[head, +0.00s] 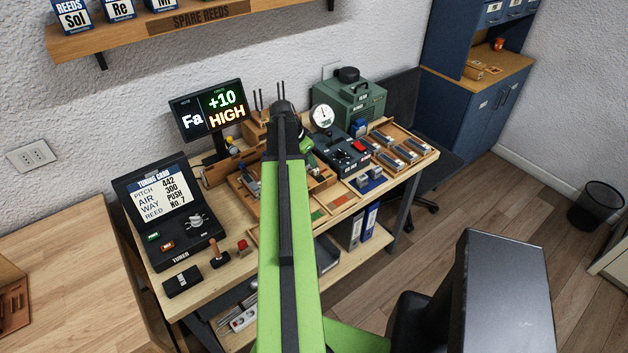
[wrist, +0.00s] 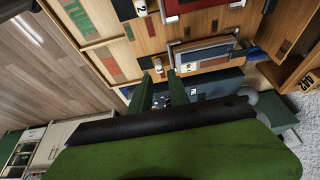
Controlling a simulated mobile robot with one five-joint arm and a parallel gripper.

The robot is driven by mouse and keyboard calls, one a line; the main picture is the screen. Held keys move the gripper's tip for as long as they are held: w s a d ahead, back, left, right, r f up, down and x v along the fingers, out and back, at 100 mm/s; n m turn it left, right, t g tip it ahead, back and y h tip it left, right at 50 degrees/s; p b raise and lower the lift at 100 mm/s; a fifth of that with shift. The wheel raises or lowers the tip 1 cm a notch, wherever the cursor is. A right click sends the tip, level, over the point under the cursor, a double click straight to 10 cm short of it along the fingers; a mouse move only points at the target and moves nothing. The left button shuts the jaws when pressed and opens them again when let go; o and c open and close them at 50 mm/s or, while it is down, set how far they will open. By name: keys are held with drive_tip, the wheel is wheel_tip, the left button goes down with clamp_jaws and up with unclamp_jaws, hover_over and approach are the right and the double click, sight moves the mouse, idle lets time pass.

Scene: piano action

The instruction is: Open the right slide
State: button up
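My gripper (wrist: 160,80) shows in the wrist view as two dark green fingers with a gap between the tips. Nothing is visibly held. A small white numbered piece (wrist: 158,66) lies just beyond the tips; I cannot tell if they touch it. A second white piece (wrist: 140,8) is farther up, at the top edge. A grey metal bar or plate (wrist: 205,46) on a wooden base lies to the right. I cannot tell which part is the right slide. In the head view my arm hides most of the gripper and the bench behind it.
The floor is right.

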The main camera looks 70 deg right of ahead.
sight(314, 170)
drive_tip(key=b+x, duration=0.4)
drive_tip(key=x, duration=0.2)
drive_tip(key=shift+f, duration=0.1)
clamp_jaws()
idle(1.1)
